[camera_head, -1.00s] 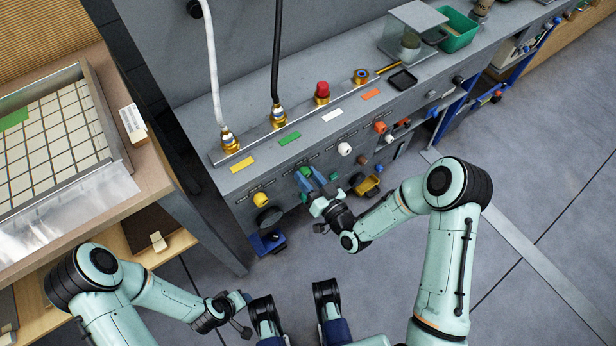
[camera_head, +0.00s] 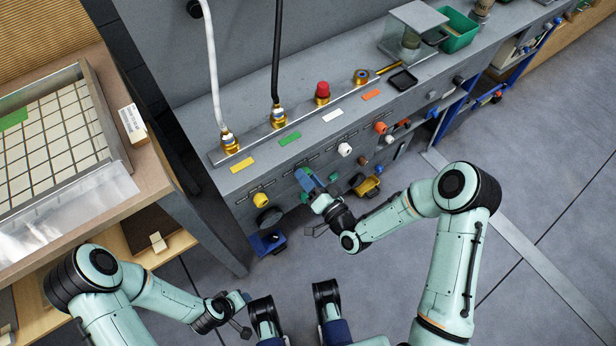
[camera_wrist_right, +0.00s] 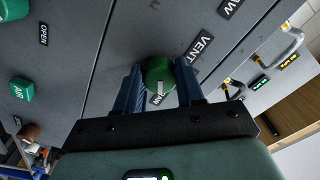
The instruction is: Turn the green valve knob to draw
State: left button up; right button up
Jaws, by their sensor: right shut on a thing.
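The green valve knob (camera_wrist_right: 158,72) is on the grey front panel, between the blue fingers of my right gripper (camera_wrist_right: 158,78) in the right wrist view. The fingers are shut on its sides. A white mark on the knob faces the gripper's palm side. A VENT label (camera_wrist_right: 198,48) is beside the knob; another label close by is partly covered.
A yellow knob (camera_head: 260,199), a white knob (camera_head: 344,149) and an orange knob (camera_head: 380,127) stick out of the same panel. A green AIR knob (camera_wrist_right: 21,90) shows in the wrist view. Hoses rise from the bench top.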

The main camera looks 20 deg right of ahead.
dwell(0.3)
jog(key=o, duration=1)
jog(key=shift+o, duration=0.2)
jog(key=shift+s, duration=0.15)
pick_arm(q)
jog(key=shift+s+d+r+g+p, duration=0.15)
jog(key=shift+s+d+r+p, duration=0.1)
jog(key=shift+s+r+p, duration=0.15)
jog(key=shift+s+d+r+g+p, duration=0.15)
jog(key=shift+s+d+r, duration=0.1)
jog(key=shift+s, duration=0.25)
pick_arm(e)
jog(key=v, duration=1.3)
jog(key=shift+s, duration=0.1)
